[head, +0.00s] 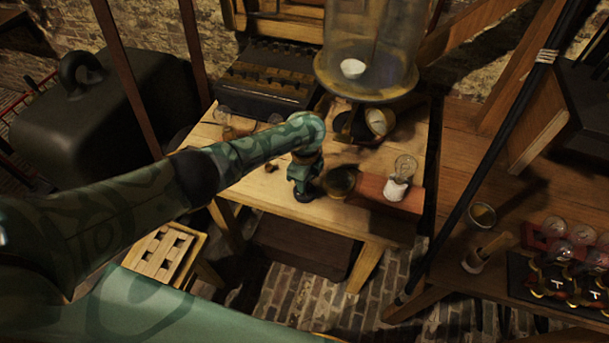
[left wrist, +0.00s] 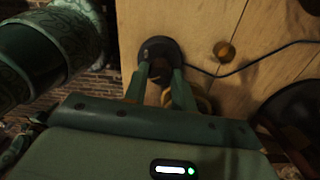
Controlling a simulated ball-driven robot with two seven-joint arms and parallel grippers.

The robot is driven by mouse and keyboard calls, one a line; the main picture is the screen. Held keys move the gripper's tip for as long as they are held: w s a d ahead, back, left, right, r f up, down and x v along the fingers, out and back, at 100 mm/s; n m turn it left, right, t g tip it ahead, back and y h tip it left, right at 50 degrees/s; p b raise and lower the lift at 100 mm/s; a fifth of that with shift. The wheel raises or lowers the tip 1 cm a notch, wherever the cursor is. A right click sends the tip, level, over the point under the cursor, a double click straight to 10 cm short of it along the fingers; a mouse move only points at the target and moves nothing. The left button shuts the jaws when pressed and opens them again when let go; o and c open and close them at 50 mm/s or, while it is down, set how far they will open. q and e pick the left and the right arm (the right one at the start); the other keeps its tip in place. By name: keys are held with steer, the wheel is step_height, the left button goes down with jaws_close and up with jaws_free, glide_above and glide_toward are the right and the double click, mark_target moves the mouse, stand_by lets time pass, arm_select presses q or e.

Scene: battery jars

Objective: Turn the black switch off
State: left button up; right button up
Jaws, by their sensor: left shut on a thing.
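The black switch (left wrist: 158,47) is a small dark round fitting on the light wooden table, with a wire running near it. In the left wrist view my left gripper (left wrist: 161,75) is at it, its two green fingers closed around the switch's dark middle part. In the head view the left gripper (head: 304,180) points down at the near part of the tabletop, and the switch's dark round base (head: 304,196) shows just beneath the fingers. The fingers and the arm hide most of the switch, so its setting cannot be told. My right gripper is out of view.
On the wooden table (head: 262,195) stand a clear bulb (head: 404,168) on a reddish base and a large glass jar (head: 370,45) on a stand. A brass knob (left wrist: 224,51) and a dark wire (left wrist: 262,57) lie close by. A side table with several bulbs is at right.

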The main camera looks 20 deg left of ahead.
arm_select(q)
steer(key=shift+n+p, duration=0.65)
steer(key=shift+n, duration=1.25)
steer(key=o, duration=1)
step_height(320, 180, up, 16)
steer(key=p, duration=1)
steer(key=shift+r, duration=0.15)
